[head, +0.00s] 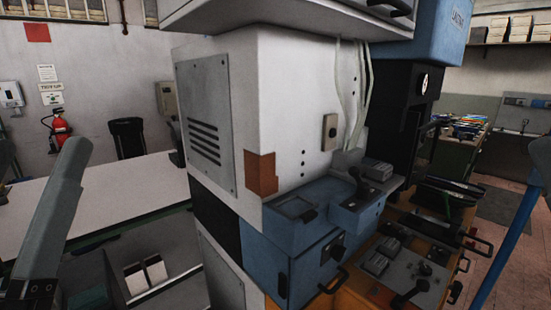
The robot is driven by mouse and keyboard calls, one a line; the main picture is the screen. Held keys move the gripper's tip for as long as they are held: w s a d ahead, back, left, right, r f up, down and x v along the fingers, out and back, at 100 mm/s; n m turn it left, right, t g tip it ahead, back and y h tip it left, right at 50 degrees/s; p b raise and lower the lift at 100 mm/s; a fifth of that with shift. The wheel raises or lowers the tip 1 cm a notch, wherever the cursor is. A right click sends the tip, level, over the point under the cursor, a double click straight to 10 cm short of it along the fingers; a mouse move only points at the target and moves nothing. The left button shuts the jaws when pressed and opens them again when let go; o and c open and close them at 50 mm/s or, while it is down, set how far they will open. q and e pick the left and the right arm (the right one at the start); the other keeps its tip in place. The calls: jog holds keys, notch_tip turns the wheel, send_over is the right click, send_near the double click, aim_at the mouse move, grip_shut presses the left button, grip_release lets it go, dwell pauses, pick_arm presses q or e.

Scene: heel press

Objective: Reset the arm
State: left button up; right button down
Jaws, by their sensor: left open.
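My left gripper (52,215) is at the lower left edge of the head view. A grey, upward-pointing part of it shows in front of the white bench, with dark parts below it cut off by the frame. It is open, and I see nothing held in it. It is well apart from the heel press (285,110), a tall white and blue machine in the middle.
A white bench (130,195) runs behind my left gripper. A control panel (400,275) with levers juts out at the lower right. A blue pole (510,220) slants at the right edge. A fire extinguisher (59,131) hangs on the back wall. Some floor is clear at right.

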pick_arm(q)
notch_tip(320, 180, up, 39)
jog(key=s+d+m+h+p, duration=0.1)
jog(key=s+h+p, duration=0.1)
jog(key=p, duration=3.6)
jog(key=shift+d+m+t+h, duration=0.25)
jog(key=shift+m+t+h, duration=0.05)
jog(key=shift+h, duration=0.2)
